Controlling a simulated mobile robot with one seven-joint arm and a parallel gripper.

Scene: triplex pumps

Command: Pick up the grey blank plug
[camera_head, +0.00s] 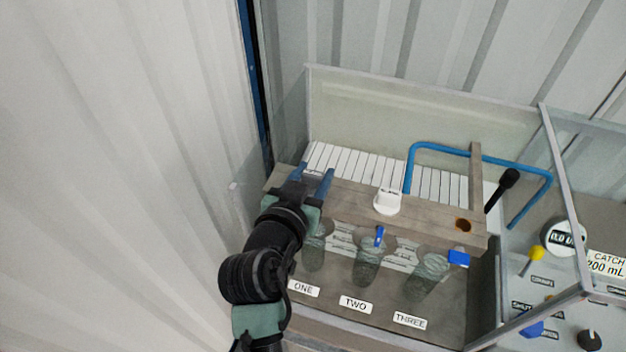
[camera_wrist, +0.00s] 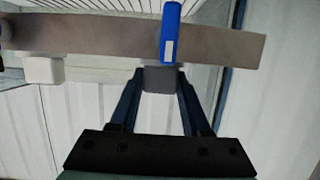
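In the wrist view, a small grey block (camera_wrist: 160,79), which looks like the grey blank plug, sits below the edge of a grey-brown bar, between my fingertips. My gripper (camera_wrist: 161,74) is open, with a finger on either side of the block; whether they touch it is hard to tell. In the head view, my gripper (camera_head: 316,174) is over the left end of the bar (camera_head: 345,203), with its blue fingers apart. The plug cannot be made out there.
A blue handle (camera_wrist: 170,32) crosses the bar just beyond the block. A white cap (camera_head: 387,201) stands on the bar to the right. Clear cylinders (camera_head: 368,268) stand in front, above labels. A blue pipe (camera_head: 470,150) and clear panels (camera_head: 420,105) stand behind.

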